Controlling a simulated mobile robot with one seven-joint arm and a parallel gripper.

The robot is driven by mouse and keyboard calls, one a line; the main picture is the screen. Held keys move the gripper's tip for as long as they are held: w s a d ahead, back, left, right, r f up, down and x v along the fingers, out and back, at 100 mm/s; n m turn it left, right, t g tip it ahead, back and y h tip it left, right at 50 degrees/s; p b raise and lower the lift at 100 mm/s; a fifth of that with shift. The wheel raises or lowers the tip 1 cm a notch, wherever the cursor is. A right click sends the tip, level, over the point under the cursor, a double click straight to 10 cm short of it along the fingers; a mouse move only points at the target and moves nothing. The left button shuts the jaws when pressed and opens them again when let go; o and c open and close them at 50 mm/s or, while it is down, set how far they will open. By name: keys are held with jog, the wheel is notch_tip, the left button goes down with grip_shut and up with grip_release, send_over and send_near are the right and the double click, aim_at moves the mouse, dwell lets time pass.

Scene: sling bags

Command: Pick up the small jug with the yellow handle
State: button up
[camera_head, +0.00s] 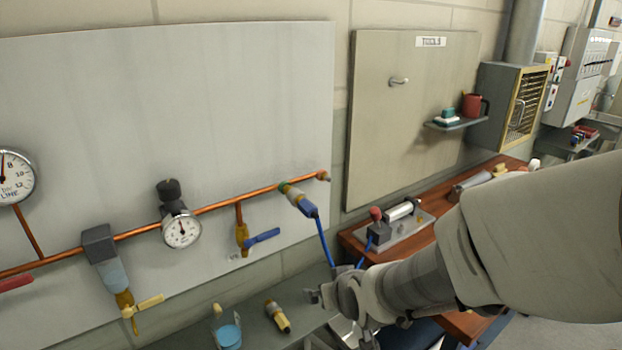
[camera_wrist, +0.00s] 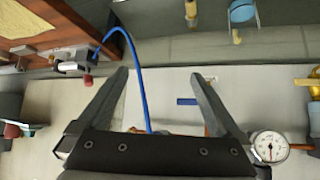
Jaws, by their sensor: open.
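The small jug (camera_head: 229,338) holds blue liquid and stands on the grey bench ledge at the bottom of the head view, cut off by the frame edge. It also shows at the top of the wrist view (camera_wrist: 243,13), with its yellow handle (camera_wrist: 237,37) towards the wall. My gripper (camera_wrist: 160,75) is open, with nothing between its fingertips. In the head view my gripper (camera_head: 318,294) is to the right of the jug and apart from it, partly hidden by my wrist.
A brass fitting (camera_head: 278,316) lies on the ledge between the jug and my gripper. A blue hose (camera_head: 325,243) hangs from the copper pipe (camera_head: 215,205) close to my gripper. Gauges and valves stick out from the wall panel. A wooden bench (camera_head: 440,225) stands at the right.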

jog(key=a+f+n+t+y, duration=0.1)
jog(key=a+f+n+y, duration=0.1)
jog(key=a+f, duration=0.7)
jog(key=n+y+b, duration=0.2)
jog(key=y+b, duration=0.2)
jog(key=b, duration=0.7)
send_near(230, 338)
jog(key=shift+a+f+t+b, duration=0.3)
jog(key=shift+f+t+b, duration=0.1)
jog(key=shift+b, duration=0.6)
jog(key=b, duration=0.3)
jog(key=shift+w+a+f+b, duration=0.1)
jog(key=shift+w+a+b, duration=0.1)
jog(key=shift+b, duration=0.2)
jog(key=x, duration=0.6)
jog(key=shift+w+a+f, duration=0.1)
jog(key=shift+w+a, duration=0.1)
jog(key=shift+w, duration=0.15)
jog(key=shift+h, duration=0.3)
jog(key=shift+b+x, duration=0.4)
jog(key=shift+x, duration=2.4)
jog(key=shift+d, duration=0.2)
jog(key=c, duration=1.2)
jog(key=shift+c, duration=0.2)
